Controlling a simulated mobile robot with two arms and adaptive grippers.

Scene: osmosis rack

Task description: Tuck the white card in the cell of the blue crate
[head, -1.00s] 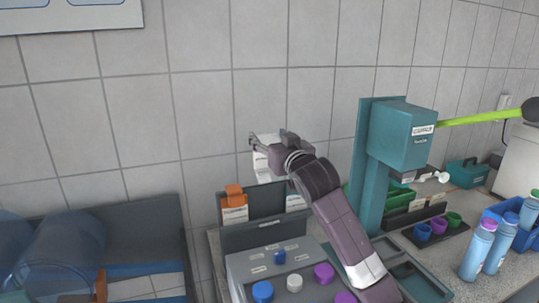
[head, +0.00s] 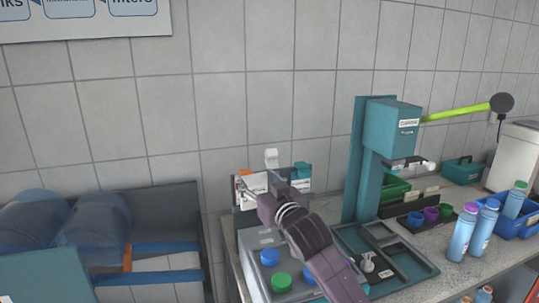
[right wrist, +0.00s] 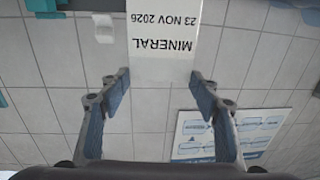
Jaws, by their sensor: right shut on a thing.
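The white card (right wrist: 165,40), printed "MINERAL 23 NOV 2026", is held by its side edges between the fingertips of my right gripper (right wrist: 159,79). In the head view my right gripper (head: 258,190) is in front of a dark upright card holder, and the white card (head: 256,182) is partly hidden by it. A blue crate (head: 529,228) with bottles stands at the far right, apart from the gripper. My left gripper is out of view.
A teal press-like stand (head: 367,165) rises right of my right arm. Blue bottles (head: 463,233) and small coloured cups (head: 431,214) stand on the counter. A grey box with coloured caps (head: 280,281) is below the arm. The tiled wall is close behind.

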